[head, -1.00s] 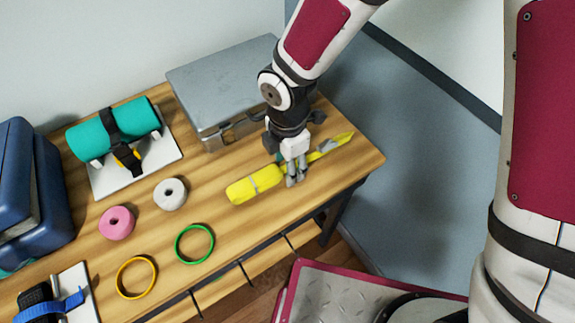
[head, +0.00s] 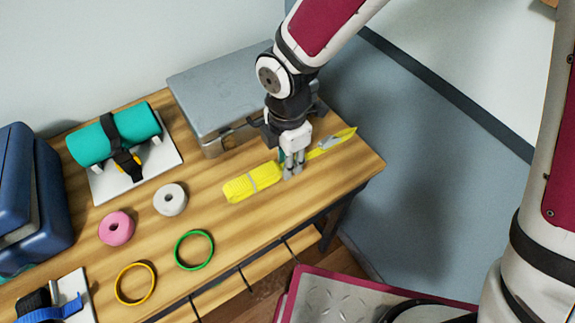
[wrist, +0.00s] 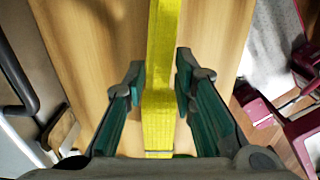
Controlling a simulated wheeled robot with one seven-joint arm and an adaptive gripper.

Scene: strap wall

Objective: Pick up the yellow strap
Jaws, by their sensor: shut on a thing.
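The yellow strap (head: 252,183) is a folded bundle with a pale band around it. Its flat tail runs to the right, past a grey metal buckle (head: 328,144), near the right end of the wooden table. My gripper (head: 291,171) points down over the strap's middle and is shut on it. In the wrist view the strap (wrist: 159,115) runs lengthwise between the two green-padded fingers of my gripper (wrist: 159,86). The strap looks at most slightly above the tabletop; I cannot tell whether all of it is clear.
A grey metal case (head: 217,92) stands close behind my gripper. A white roll (head: 170,199), a pink roll (head: 116,228), a green ring (head: 194,250) and a yellow ring (head: 135,284) lie to the left. The table (head: 338,180) is bare near its right corner.

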